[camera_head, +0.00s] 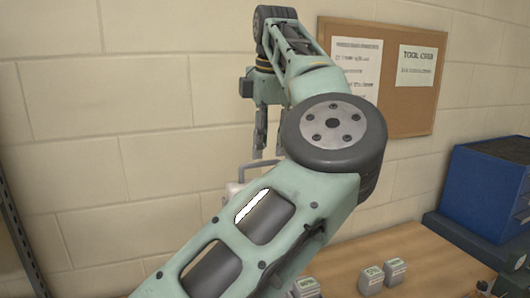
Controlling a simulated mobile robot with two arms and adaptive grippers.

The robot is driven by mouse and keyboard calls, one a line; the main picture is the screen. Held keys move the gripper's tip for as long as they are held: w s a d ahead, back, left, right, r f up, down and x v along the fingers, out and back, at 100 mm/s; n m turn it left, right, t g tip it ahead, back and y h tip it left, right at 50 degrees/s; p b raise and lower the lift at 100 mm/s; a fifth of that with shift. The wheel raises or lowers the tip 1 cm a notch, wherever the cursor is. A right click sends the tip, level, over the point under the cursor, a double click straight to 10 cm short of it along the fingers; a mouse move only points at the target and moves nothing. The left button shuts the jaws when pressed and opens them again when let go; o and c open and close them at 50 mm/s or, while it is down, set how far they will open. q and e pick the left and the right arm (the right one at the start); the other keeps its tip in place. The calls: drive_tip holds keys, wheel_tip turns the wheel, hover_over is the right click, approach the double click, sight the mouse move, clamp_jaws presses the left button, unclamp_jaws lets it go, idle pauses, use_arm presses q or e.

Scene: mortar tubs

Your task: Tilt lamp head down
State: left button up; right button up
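My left arm fills the middle of the view. Its gripper (268,148) hangs downward in front of the wall, with two dark fingers apart and nothing seen between them. Just below the fingertips is a pale object (238,188), mostly hidden behind my forearm. It may be part of the lamp, but I cannot tell. A bright white patch shows through a slot in my arm at that spot. No lamp head can be clearly made out, nor its tilt. My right gripper is not in view.
A wooden bench top (430,262) lies at the lower right, with small grey labelled tubs (371,280), (395,272) and (306,289) on it. A blue box (488,190) stands at the right. A cork board (393,107) hangs on the block wall. A metal upright (18,235) borders the left.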

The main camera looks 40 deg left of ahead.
sight(265, 163)
use_arm(q)
drive_tip(key=f, duration=0.2)
drive_tip(key=w+a+f, duration=0.1)
drive_tip(key=shift+a+f, duration=0.1)
drive_tip(key=shift+f, duration=0.35)
drive_tip(key=shift+s+r, duration=0.1)
drive_tip(key=shift+s, duration=0.1)
drive_tip(key=c, duration=0.4)
drive_tip(key=shift+w, duration=0.1)
clamp_jaws()
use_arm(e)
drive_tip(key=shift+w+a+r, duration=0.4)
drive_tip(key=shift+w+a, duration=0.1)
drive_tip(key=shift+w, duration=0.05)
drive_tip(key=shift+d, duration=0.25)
